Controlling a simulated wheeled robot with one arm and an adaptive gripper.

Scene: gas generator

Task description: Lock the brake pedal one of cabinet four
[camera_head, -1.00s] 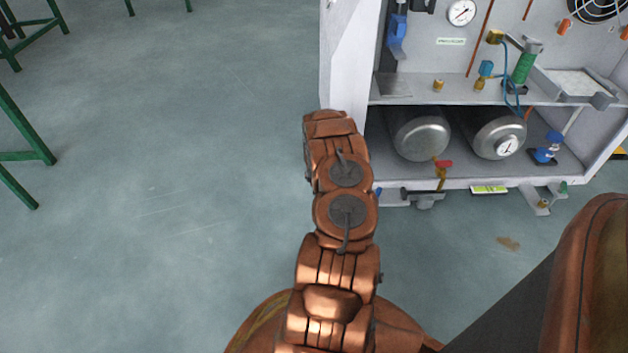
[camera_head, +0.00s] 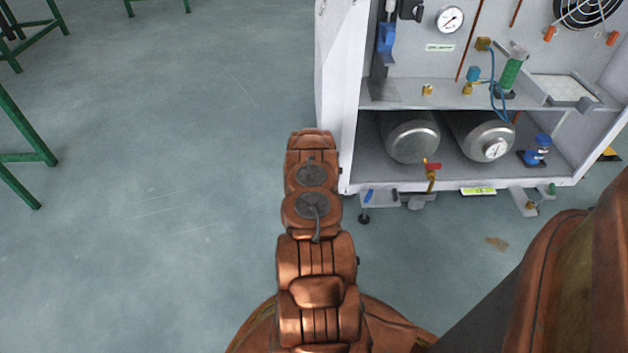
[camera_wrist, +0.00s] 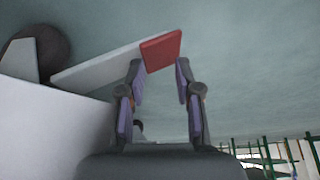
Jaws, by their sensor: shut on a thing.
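In the wrist view a flat white lever with a red end, which looks like the brake pedal (camera_wrist: 162,50), rises across the picture from the lower left. My gripper (camera_wrist: 159,66) has its two fingers on either side of the red end and is shut on it. A dark round wheel (camera_wrist: 55,50) shows at the upper left behind a white plate. In the head view the white cabinet (camera_head: 333,100) stands at the upper right. My arm reaches to the left of its near left corner and hides my gripper and the pedal there.
The cabinet's lower shelf holds two metal tanks (camera_head: 412,138). A blue-handled valve (camera_head: 537,150) and a red-handled valve (camera_head: 431,168) stand near its front. Small fittings stick out under the front edge. Green metal frames (camera_head: 25,135) stand at the far left. The floor between is clear.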

